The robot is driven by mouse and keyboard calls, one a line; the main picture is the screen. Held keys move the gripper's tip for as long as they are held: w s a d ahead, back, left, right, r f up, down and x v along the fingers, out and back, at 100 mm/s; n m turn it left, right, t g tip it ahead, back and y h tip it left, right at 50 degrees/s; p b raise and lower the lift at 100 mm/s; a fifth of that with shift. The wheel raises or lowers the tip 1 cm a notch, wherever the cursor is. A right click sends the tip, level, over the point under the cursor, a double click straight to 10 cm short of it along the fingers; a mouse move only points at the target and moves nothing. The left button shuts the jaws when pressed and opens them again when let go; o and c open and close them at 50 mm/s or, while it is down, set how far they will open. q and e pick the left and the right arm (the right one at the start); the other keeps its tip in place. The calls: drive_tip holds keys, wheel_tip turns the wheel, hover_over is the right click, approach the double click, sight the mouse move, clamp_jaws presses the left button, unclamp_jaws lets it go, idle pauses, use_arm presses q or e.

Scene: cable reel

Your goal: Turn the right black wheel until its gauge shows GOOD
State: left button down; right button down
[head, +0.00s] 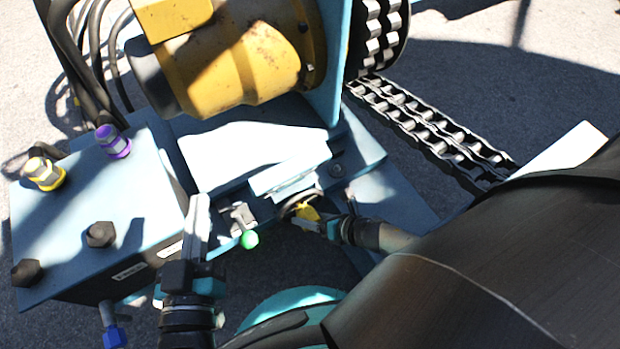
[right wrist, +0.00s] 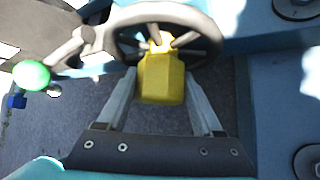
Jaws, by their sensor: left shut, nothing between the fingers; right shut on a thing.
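A dark hand wheel (right wrist: 165,30) with spokes fills the top of the right wrist view. In the head view the wheel (head: 299,199) is small and partly hidden, below a blue bracket. In the head view my right gripper (head: 312,222) reaches in from the right and is shut on this yellow block (head: 306,212). My left gripper (head: 200,203) is shut and empty, pointing up beside the blue box. No gauge face is readable.
A green-knobbed lever (head: 249,239) stands between my grippers. The blue box (head: 70,225) at left carries yellow and purple fittings and black bolts. A yellow motor (head: 235,65) and a chain (head: 430,125) lie beyond. Black hoses run at the upper left.

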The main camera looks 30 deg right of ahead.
idle(0.4)
drive_tip(key=shift+c, duration=0.2)
unclamp_jaws()
drive_tip(key=shift+s, duration=0.1)
